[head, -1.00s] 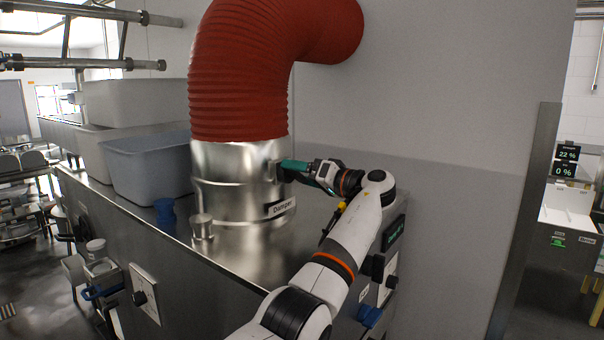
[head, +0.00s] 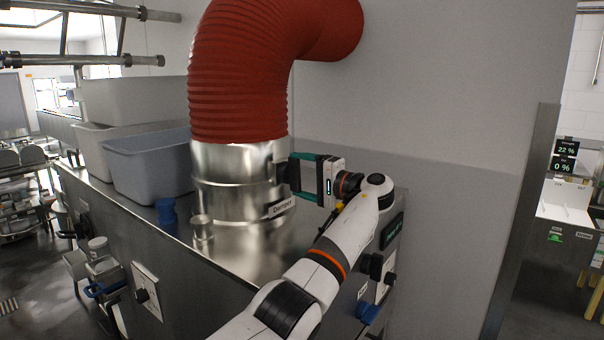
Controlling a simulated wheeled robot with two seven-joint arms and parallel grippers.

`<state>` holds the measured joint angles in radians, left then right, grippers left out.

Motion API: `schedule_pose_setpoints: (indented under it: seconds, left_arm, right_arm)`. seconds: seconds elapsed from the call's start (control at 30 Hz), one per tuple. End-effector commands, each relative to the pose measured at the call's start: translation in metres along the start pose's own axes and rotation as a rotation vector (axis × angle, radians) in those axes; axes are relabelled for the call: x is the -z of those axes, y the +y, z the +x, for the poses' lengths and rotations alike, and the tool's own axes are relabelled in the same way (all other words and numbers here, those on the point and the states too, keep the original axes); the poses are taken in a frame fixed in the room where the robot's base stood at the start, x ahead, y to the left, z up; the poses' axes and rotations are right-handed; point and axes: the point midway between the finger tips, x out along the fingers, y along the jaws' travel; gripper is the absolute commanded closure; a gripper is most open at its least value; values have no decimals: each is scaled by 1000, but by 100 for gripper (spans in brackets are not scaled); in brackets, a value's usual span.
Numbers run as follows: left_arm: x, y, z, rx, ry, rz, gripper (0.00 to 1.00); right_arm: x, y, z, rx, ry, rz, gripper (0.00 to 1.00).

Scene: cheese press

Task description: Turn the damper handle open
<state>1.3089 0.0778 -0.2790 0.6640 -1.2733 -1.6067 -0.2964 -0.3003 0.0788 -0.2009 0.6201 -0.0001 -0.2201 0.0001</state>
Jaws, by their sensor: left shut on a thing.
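The damper is a shiny metal duct collar (head: 230,180) standing on the steel top, with a "Damper" label (head: 281,208) on its lower right side. My left gripper (head: 291,172), with green and black jaws, reaches the right side of the collar from the right. It is shut on the damper handle, which is mostly hidden between and behind the fingers. The gripper's broad face is turned toward the camera. My right gripper is not in view.
A red ribbed hose (head: 240,70) rises from the collar and bends to the grey wall. Left of the collar are grey tubs (head: 150,165), a blue cup (head: 166,211) and a small metal cylinder (head: 202,229).

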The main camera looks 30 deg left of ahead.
Motion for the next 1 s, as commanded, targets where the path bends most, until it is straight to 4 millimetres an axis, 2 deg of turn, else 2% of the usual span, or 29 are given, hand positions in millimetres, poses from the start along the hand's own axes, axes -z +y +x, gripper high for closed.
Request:
schedule_pose_setpoints:
  seconds: [0.3,0.77,0.8,0.87,1.0]
  left_arm:
    - [-1,1,-1,-1,-5,83,41]
    - [-1,0,-1,-1,-4,97,41]
    - [-1,0,-1,-1,-3,96,12]
    - [-1,0,-1,-1,-3,96,2]
    - [0,0,0,-1,-2,95,0]
  right_arm:
    - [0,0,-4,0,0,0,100]
    - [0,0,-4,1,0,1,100]
    - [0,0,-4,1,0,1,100]
    - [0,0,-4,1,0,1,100]
    - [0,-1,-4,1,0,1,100]
